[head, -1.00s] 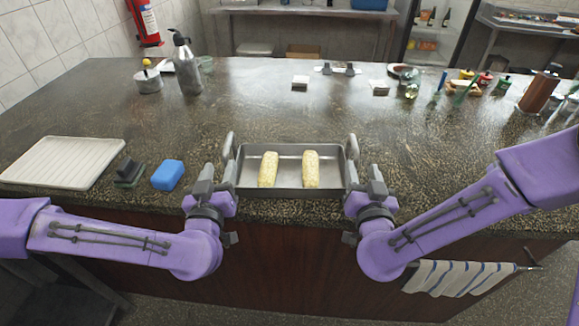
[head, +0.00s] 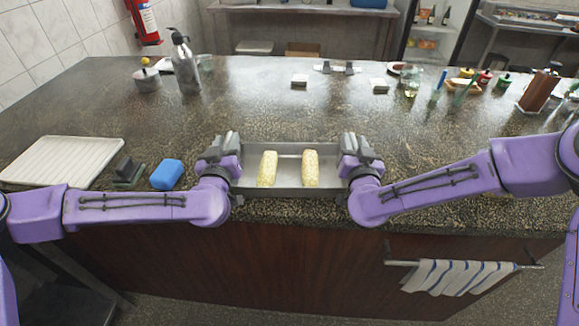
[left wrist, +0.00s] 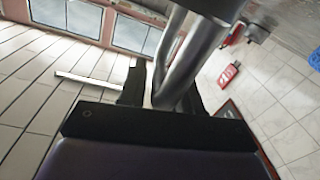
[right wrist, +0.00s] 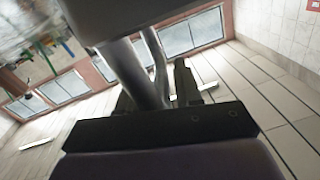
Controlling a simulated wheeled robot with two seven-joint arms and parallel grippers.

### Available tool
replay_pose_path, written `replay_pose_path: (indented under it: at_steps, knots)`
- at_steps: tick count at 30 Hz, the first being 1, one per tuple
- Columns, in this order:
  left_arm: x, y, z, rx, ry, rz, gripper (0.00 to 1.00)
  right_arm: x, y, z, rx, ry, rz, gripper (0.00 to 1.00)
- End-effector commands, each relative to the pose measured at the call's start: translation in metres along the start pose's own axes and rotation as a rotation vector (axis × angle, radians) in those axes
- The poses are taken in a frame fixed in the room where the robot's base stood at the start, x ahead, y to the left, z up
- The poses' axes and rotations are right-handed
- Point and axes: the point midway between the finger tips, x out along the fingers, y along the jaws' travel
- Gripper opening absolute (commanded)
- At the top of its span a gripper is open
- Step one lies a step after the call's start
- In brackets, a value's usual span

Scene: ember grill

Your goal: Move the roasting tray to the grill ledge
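The roasting tray (head: 288,150) is a grey metal pan at the front edge of the dark counter, holding two pale yellow corn cobs (head: 267,169) (head: 310,168). My left gripper (head: 224,144) is at the tray's left end and my right gripper (head: 357,146) at its right end. Each appears shut on a tray handle: a metal bar (left wrist: 176,70) runs between the dark fingers in the left wrist view, and another (right wrist: 140,70) in the right wrist view. The exact finger contact is partly hidden. The tray appears level and at counter height. I cannot make out the grill ledge.
A white ribbed tray (head: 62,162), a dark green brush-like object (head: 128,171) and a blue block (head: 167,174) lie to the left. A metal bottle (head: 185,65) and pot (head: 146,80) stand farther back. Small items crowd the back right. The counter behind the tray is clear.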

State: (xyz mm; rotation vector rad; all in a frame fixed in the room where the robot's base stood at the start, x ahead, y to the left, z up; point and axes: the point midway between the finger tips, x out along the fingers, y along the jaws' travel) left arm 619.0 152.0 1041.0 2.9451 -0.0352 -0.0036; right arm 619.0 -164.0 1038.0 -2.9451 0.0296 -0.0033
Motion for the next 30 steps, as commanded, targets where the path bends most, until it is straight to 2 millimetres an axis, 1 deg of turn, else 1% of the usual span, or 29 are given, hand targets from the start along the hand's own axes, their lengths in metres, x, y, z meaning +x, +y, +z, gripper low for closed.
replay_pose_path:
  at_steps: [1,2,3,10,14,17,24,27,30]
  knots:
    - [0.000,0.000,0.000,0.000,0.000,0.000,0.15,0.000,0.000,0.000,0.000,0.000,0.000,0.16]
    - [0.000,0.000,0.000,0.000,0.000,0.000,0.05,0.000,0.000,0.000,0.000,0.000,0.000,0.06]
    - [0.000,0.000,0.000,0.000,0.000,0.000,0.00,0.000,0.000,0.000,0.000,0.000,-0.001,0.00]
    - [-0.001,0.001,0.000,0.000,0.000,0.003,0.00,0.000,-0.001,0.000,0.000,0.000,-0.002,0.00]
    - [-0.001,0.002,-0.004,0.000,0.003,0.005,0.00,0.000,-0.002,-0.003,0.002,0.002,-0.004,0.00]
    - [-0.001,0.004,-0.011,0.000,0.003,0.006,0.00,0.000,-0.004,-0.010,0.002,0.002,-0.004,0.00]
    - [-0.001,0.011,-0.040,0.000,0.003,0.009,0.00,0.000,-0.010,-0.040,0.002,0.003,-0.005,0.00]
    - [-0.001,0.014,-0.050,0.000,0.002,0.010,0.00,0.000,-0.012,-0.050,0.003,0.003,-0.006,0.00]
    - [-0.001,0.015,-0.053,0.000,0.002,0.011,0.00,0.000,-0.013,-0.053,0.003,0.002,-0.006,0.00]
